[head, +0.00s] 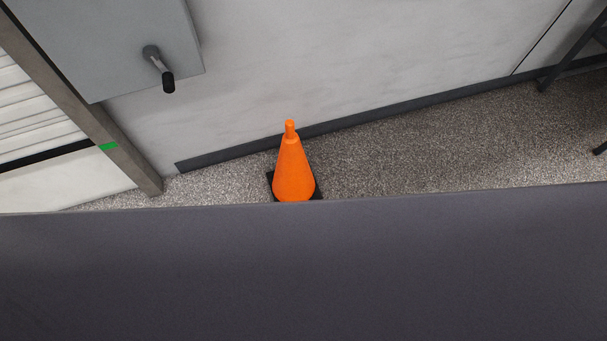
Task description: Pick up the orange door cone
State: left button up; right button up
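The orange door cone (293,172) stands upright on the speckled floor near the wall, close to the middle of the head view. It has a narrow orange knob at the top and a dark square base. The lower front of the base is hidden behind a dark grey surface in the foreground. Neither of my grippers is in view.
The dark grey surface (300,270) fills the lower part of the view. A pale wall with a dark skirting runs behind the cone. A grey box with a black-tipped handle (160,68) and a brown post (110,130) are at left. Floor (420,150) right of the cone is clear.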

aim_at(293, 180)
jog(key=l+u, duration=0.1)
jog(key=u, duration=0.35)
jog(key=i+l+u, duration=0.1)
jog(key=u, duration=0.3)
jog(key=l+u, duration=0.15)
jog(key=u, duration=0.3)
jog(key=l+u, duration=0.5)
jog(key=l, duration=0.2)
jog(key=l+u, duration=0.15)
jog(key=l, duration=0.25)
jog(key=k+l+u, duration=0.1)
jog(key=l, duration=0.25)
jog(key=k+l+u, duration=0.15)
jog(key=l, duration=0.25)
jog(key=l+u, duration=0.1)
jog(key=l, duration=0.25)
jog(key=k+l, duration=0.1)
jog(key=l, duration=0.3)
jog(key=k+l, duration=0.15)
jog(key=l, duration=0.2)
jog(key=k+l, duration=0.1)
jog(key=l, duration=0.3)
jog(key=k+l, duration=0.1)
jog(key=l, duration=0.25)
jog(key=u, duration=0.05)
